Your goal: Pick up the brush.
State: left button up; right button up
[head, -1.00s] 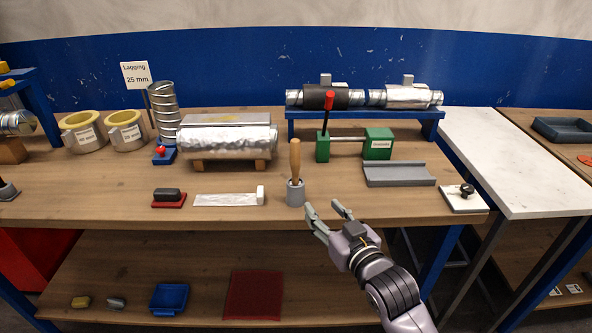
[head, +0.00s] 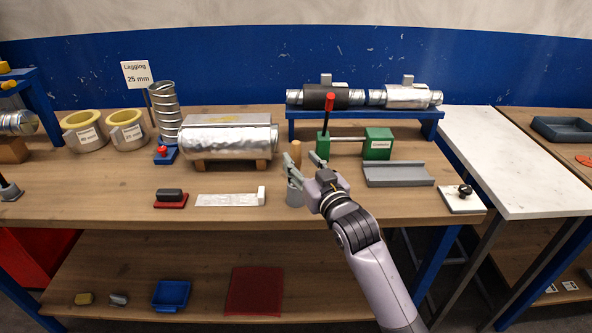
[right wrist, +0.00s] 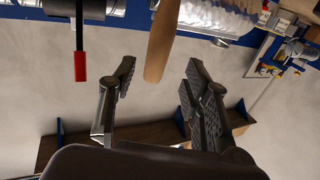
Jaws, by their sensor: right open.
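The brush's wooden handle (head: 296,151) stands upright in a small grey cup (head: 295,194) near the front of the workbench. My right gripper (head: 303,163) is open at the handle and partly hides it and the cup. In the right wrist view the handle (right wrist: 161,38) reaches in between the two spread fingers (right wrist: 160,72), with a visible gap on each side. The brush's lower part is hidden in the cup. My left gripper is not in view.
A green clamp-like device with a red-knobbed lever (head: 329,104) stands just behind and right of my gripper. A foil-wrapped duct (head: 228,141) lies behind left. A white strip (head: 228,200) is left of the cup, a grey tray (head: 398,174) to the right.

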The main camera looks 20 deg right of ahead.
aim_at(298, 152)
jog(key=w, duration=0.1)
jog(key=w+p, duration=0.1)
jog(key=w, duration=0.2)
jog(key=shift+w+r, duration=0.3)
jog(key=shift+r, duration=0.05)
jog(key=shift+w+a, duration=0.1)
jog(key=shift+w, duration=0.1)
jog(key=shift+c, duration=0.3)
grip_shut()
